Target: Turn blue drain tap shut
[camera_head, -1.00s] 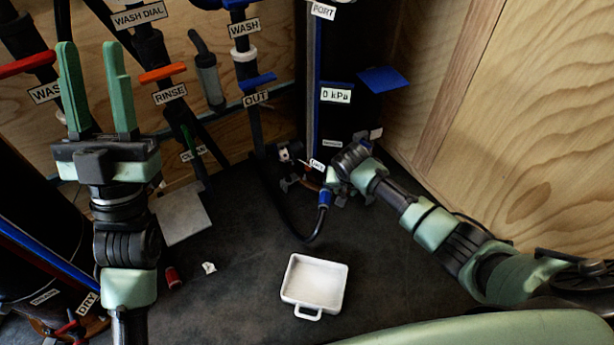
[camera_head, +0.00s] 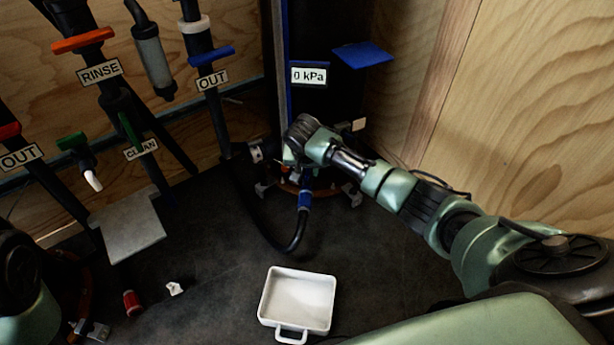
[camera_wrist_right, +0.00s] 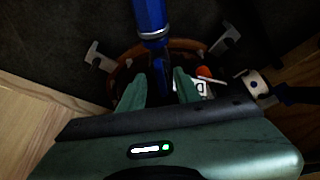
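My right gripper (camera_wrist_right: 160,88) is low at the foot of the dark column in the head view, where my own wrist hides most of its fingers. In the right wrist view its two green fingers stand apart, with a dark blue part (camera_wrist_right: 160,70) in the gap between them. This may be the blue drain tap; I cannot tell whether the fingers touch it. A blue hose fitting (camera_wrist_right: 150,18) lies just beyond, and also shows below the gripper in the head view (camera_head: 304,200). My left gripper is out of view.
A black hose (camera_head: 273,245) curves over the dark floor from the fitting. A white tray (camera_head: 266,303) stands in front. A red cylinder (camera_head: 132,303) and a white scrap (camera_head: 175,289) lie left. Labelled pipes and valves line the back left; a wooden wall (camera_head: 520,110) closes the right.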

